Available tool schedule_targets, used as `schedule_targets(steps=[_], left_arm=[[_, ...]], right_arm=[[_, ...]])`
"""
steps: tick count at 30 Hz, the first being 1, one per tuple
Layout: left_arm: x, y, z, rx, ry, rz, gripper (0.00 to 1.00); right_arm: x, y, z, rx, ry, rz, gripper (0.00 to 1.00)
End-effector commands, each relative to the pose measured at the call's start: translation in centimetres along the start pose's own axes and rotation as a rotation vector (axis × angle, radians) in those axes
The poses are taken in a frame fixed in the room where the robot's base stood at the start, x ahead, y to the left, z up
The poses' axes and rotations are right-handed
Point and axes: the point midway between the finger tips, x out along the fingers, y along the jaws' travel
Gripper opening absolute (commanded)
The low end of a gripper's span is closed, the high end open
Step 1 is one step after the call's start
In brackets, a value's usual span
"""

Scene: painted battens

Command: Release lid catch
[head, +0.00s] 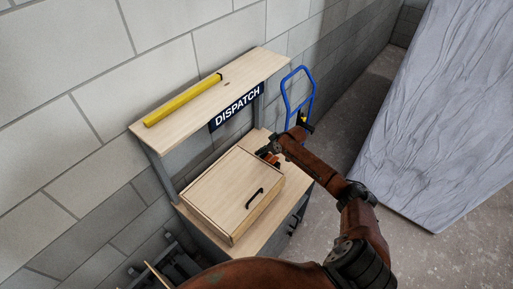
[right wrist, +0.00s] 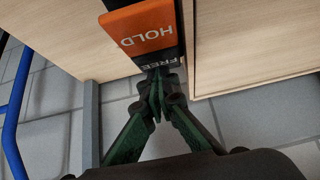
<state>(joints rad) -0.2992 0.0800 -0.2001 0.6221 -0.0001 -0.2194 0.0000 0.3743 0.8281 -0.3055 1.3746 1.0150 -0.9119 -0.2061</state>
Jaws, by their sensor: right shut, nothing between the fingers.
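A pale wooden box lid (head: 225,186) with a black handle (head: 255,198) lies closed on the wooden desk. The orange catch (right wrist: 142,29), marked HOLD, sits on a black plate (right wrist: 158,60) in the right wrist view. The word FREE shows on the plate beside the catch, on the side nearer my gripper. My right gripper (right wrist: 157,98) is shut and empty, its tips close to the FREE end of the plate; I cannot tell if they touch it. In the head view my right gripper (head: 268,157) is at the box's far right side, partly hiding the catch. My left gripper is out of view.
A shelf (head: 205,92) above the desk bears a yellow batten (head: 183,99) and a DISPATCH sign (head: 237,107). A blue hand truck (head: 299,88) stands behind the desk. A large grey wrapped slab (head: 435,110) is at the right, with bare floor between.

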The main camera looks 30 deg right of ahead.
Motion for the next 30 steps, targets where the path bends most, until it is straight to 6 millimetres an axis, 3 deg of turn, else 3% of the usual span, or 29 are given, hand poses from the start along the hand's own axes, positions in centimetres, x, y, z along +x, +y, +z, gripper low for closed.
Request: schedule_targets(steps=[7,17,27,30], left_arm=[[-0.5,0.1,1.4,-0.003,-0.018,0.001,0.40],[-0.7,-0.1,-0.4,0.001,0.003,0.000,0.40],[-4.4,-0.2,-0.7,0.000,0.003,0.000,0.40],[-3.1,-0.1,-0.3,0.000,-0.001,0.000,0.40]], right_arm=[[-0.2,0.8,0.9,0.014,-0.017,0.011,0.00],[-0.3,0.7,0.5,0.011,-0.015,0.010,0.00],[-3.7,0.9,-2.6,0.011,-0.014,0.011,0.00],[-5.5,0.8,-2.1,0.008,-0.015,0.012,0.00]])
